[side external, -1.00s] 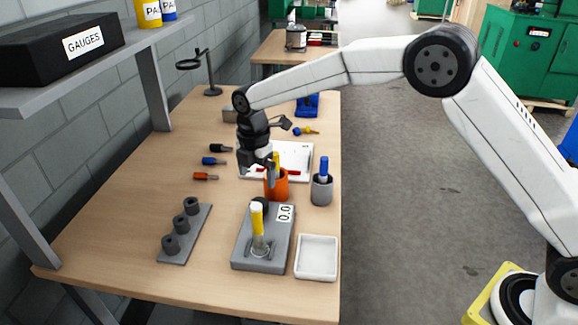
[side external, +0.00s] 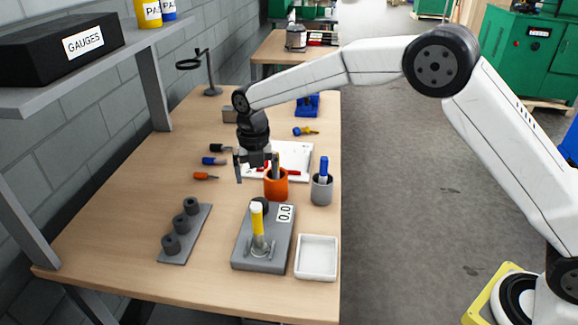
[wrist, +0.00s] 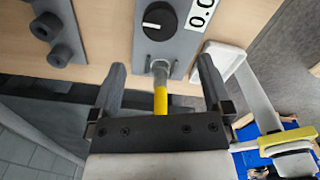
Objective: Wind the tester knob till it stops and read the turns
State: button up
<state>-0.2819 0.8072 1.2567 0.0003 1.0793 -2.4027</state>
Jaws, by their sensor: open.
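The grey tester (side external: 243,256) lies near the front of the bench. Its round black knob (side external: 260,204) also shows in the wrist view (wrist: 159,20), where its white pointer mark lies roughly level. The white display reads 0.0 (side external: 285,213); in the wrist view the display (wrist: 200,12) is cut off at the top. A yellow-handled piece (side external: 257,218) stands upright on the tester's near part. My gripper (side external: 257,174) is open and empty, raised above the bench and farther back than the knob. In the wrist view the yellow piece (wrist: 160,102) appears between the fingers, apart from both.
An orange cup (side external: 276,186) stands below and right of my gripper, close to it. A grey cup (side external: 321,190) with a blue-handled tool and a white tray (side external: 317,258) lie right. A grey strip with black rings (side external: 186,226) lies left.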

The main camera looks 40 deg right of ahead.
jog(key=shift+n, duration=1.2)
jog(key=shift+f, duration=5)
jog(key=shift+c, duration=0.2)
jog(key=c, duration=1.2)
